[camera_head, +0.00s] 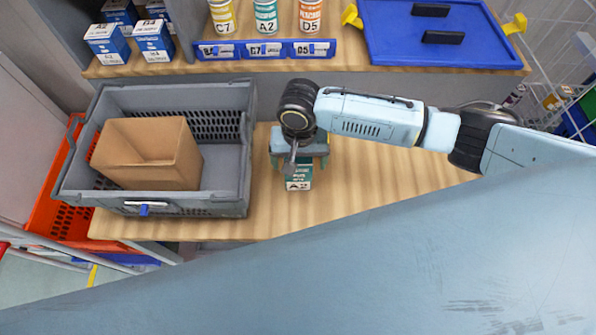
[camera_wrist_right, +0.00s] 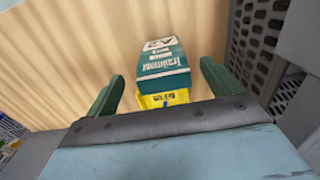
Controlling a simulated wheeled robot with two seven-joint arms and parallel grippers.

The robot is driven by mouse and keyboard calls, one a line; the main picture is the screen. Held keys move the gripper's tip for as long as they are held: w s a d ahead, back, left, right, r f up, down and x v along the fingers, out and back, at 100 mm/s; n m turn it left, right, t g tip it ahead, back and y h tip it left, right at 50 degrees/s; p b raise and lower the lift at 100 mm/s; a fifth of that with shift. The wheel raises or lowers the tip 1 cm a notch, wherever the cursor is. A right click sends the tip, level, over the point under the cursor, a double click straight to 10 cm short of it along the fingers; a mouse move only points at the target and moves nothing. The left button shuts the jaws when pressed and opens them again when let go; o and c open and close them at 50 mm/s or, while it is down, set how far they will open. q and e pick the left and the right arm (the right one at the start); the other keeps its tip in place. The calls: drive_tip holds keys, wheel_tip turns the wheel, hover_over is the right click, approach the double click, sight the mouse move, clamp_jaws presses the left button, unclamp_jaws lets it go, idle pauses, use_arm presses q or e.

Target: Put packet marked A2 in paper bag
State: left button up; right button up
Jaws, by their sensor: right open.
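The packet marked A2 (camera_head: 299,178) is green and white and stands on the wooden shelf, right of the grey crate. It also shows in the right wrist view (camera_wrist_right: 163,66), with a yellow part at its near end. My right gripper (camera_head: 300,163) is above the packet and hides part of it in the head view. In the wrist view its green fingers (camera_wrist_right: 160,92) are open, one on each side of the packet's near end, with gaps visible. The brown paper bag (camera_head: 150,168) sits open inside the grey crate (camera_head: 248,165). My left gripper is not in view.
An orange tote (camera_head: 48,215) lies left of the crate. Blue boxes (camera_head: 105,45), cans (camera_head: 265,15) and a blue label strip (camera_head: 265,49) stand at the back. A blue lid (camera_head: 480,45) lies at the back right. Bare shelf (camera_head: 385,185) lies right of the packet.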

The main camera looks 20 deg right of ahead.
sight(298, 171)
wheel_tip(298, 171, down, 2)
drive_tip(key=shift+w+f, duration=0.15)
wheel_tip(298, 171, down, 3)
drive_tip(key=shift+w+f+b, duration=0.15)
drive_tip(key=shift+f+b, duration=0.05)
drive_tip(key=shift+b, duration=0.25)
drive_tip(key=shift+f, duration=0.15)
drive_tip(key=shift+c, duration=0.6)
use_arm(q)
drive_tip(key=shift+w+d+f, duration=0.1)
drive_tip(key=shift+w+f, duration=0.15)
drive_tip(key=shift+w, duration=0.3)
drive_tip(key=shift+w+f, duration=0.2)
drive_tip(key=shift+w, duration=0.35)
use_arm(e)
drive_tip(key=c, duration=1.1)
